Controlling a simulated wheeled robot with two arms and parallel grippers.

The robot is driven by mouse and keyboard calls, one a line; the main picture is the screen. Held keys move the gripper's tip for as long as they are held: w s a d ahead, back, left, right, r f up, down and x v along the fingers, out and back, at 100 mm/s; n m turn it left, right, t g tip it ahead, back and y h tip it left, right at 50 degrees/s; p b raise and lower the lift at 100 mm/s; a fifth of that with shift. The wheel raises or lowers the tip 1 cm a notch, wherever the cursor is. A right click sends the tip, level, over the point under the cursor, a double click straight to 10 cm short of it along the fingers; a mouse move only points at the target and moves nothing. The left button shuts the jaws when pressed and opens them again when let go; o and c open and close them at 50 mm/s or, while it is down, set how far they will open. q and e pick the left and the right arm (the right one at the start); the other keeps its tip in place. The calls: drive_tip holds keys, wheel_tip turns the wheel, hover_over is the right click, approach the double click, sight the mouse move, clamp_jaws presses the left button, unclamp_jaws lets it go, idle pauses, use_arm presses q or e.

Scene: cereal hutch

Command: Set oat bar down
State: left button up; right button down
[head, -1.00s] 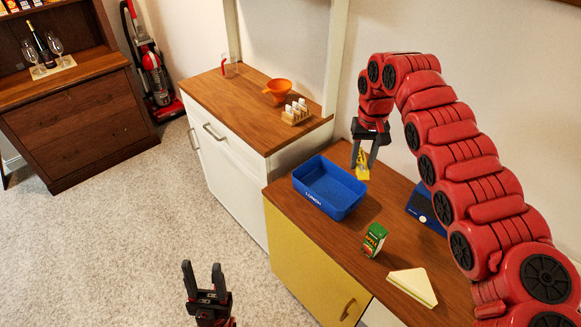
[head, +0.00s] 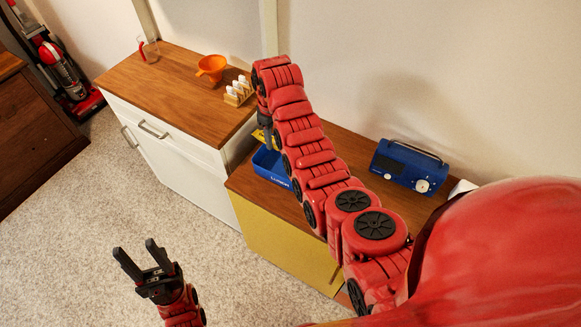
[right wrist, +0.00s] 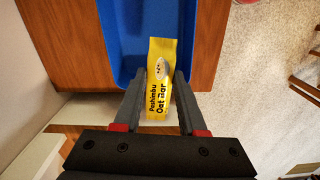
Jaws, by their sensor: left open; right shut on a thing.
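The yellow oat bar (right wrist: 160,80) is between the fingers of my right gripper (right wrist: 161,88) in the right wrist view, and the gripper is shut on it. In that view the bar overlaps one end of the blue lunch box (right wrist: 120,35), partly across its rim; its height above the box is hard to tell. In the head view the lunch box (head: 270,167) is partly hidden behind my right arm, and only a sliver of yellow bar (head: 259,136) shows beside the gripper. My left gripper (head: 137,249) is open and empty over the carpet.
A blue radio (head: 405,167) stands on the wooden counter behind my right arm. A white cabinet to the left carries an orange funnel (head: 211,67), a toast rack (head: 239,92) and a glass with a red handle (head: 148,50). My arm hides much of the counter.

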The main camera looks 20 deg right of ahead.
sight(285, 172)
drive_tip(key=shift+n, duration=0.6)
drive_tip(key=s+d+f, duration=0.2)
drive_tip(key=shift+s+d+f, duration=0.25)
drive_tip(key=shift+f, duration=0.05)
wheel_tip(285, 172, down, 6)
drive_tip(key=shift+r+p, duration=0.15)
drive_tip(key=shift+p, duration=0.3)
drive_tip(key=shift+f, duration=0.4)
wheel_tip(285, 172, down, 3)
drive_tip(key=shift+r+p, duration=0.2)
drive_tip(key=shift+p, duration=0.4)
drive_tip(key=shift+f, duration=0.4)
drive_tip(key=shift+f, duration=0.1)
